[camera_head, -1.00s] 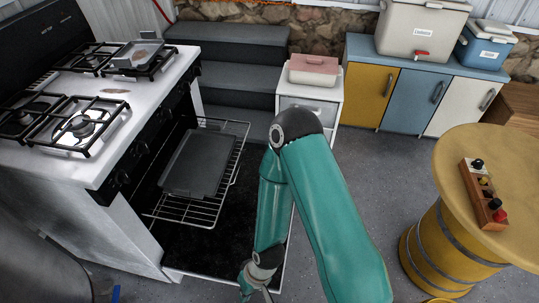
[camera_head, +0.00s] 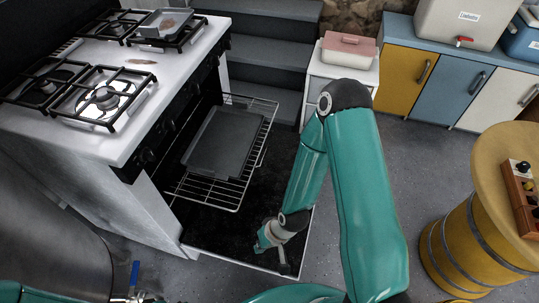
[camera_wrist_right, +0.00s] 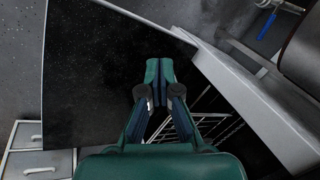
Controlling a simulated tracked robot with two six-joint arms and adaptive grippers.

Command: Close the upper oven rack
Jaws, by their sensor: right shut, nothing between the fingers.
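The oven door (camera_head: 228,232) is folded down open. A wire oven rack (camera_head: 212,197) sticks out of the oven above it, with a dark baking tray (camera_head: 222,142) on it. In the right wrist view part of the rack (camera_wrist_right: 193,127) shows beside the fingers. My right gripper (camera_head: 268,236) is low over the outer part of the open door, in front of the rack and apart from it. In the right wrist view its fingers (camera_wrist_right: 160,68) are shut and empty.
The white stove (camera_head: 150,140) has burner grates on top. A metal tank (camera_head: 50,250) with a blue-handled valve (camera_head: 134,275) stands at lower left. Grey steps (camera_head: 270,50) and a small white cabinet (camera_head: 340,72) are behind. A yellow barrel table (camera_head: 475,250) is at right.

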